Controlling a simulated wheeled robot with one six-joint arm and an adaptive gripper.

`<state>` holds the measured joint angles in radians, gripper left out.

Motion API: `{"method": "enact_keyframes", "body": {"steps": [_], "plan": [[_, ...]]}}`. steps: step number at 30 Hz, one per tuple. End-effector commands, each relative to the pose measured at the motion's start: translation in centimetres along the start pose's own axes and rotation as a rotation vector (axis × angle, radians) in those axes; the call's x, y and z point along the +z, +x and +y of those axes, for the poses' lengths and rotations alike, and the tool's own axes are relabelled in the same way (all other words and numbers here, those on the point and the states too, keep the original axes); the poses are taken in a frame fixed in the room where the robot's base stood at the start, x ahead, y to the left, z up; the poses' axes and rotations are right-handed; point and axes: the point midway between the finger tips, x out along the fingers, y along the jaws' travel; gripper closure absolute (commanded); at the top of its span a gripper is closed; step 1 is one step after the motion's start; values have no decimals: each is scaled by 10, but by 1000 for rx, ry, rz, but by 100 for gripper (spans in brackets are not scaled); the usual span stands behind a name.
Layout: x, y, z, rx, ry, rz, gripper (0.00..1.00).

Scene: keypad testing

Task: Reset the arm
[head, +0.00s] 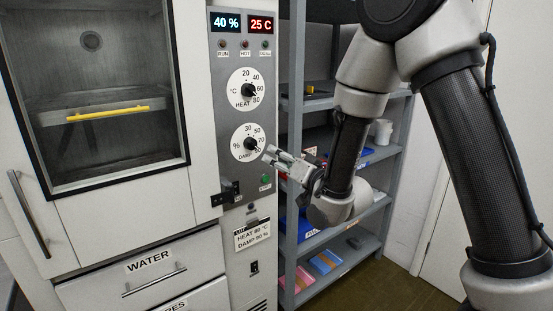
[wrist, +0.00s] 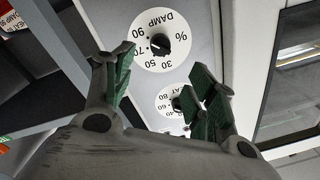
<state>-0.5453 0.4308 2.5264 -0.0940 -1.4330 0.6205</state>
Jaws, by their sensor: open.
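My gripper (head: 272,154) is in front of the control panel in the head view, with its fingertips close to the lower right of the DAMP dial (head: 249,143). In the wrist view my gripper (wrist: 160,85) shows its two green-padded fingers apart with nothing between them. The DAMP dial (wrist: 160,42) appears beyond the fingers, upside down, and looks apart from them. The HEAT dial (head: 246,89) sits above the DAMP dial in the head view. My arm comes in from the upper right, bent downward.
The cabinet has a glass door (head: 100,130) with a yellow-handled tray (head: 108,114) inside. Displays read 40 % (head: 227,22) and 25 C (head: 262,23). A label (head: 253,235) reads HEAT 80, DAMP 90. A grey shelf (head: 290,150) with several items stands close behind my gripper.

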Motion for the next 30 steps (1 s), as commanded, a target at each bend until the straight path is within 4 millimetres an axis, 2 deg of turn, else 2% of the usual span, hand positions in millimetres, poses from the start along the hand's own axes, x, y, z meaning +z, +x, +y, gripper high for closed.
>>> {"method": "enact_keyframes", "body": {"steps": [5, 8, 11, 14, 15, 17, 20, 23, 25, 27, 30], "plan": [[0, 0, 0, 0, -7, 0, 43], [13, 0, 10, 39, -46, -56, 43], [48, -8, 36, 140, -107, -211, 43], [95, -34, 71, 278, -181, -452, 43], [107, -49, 81, 327, -212, -551, 43], [115, -74, 92, 394, -252, -685, 43], [108, -123, 105, 497, -296, -884, 43], [84, -179, 108, 588, -309, -1059, 43], [60, -223, 103, 642, -300, -1166, 43], [33, -268, 92, 688, -277, -1254, 43], [-2, -326, 72, 738, -228, -1323, 43]]}}
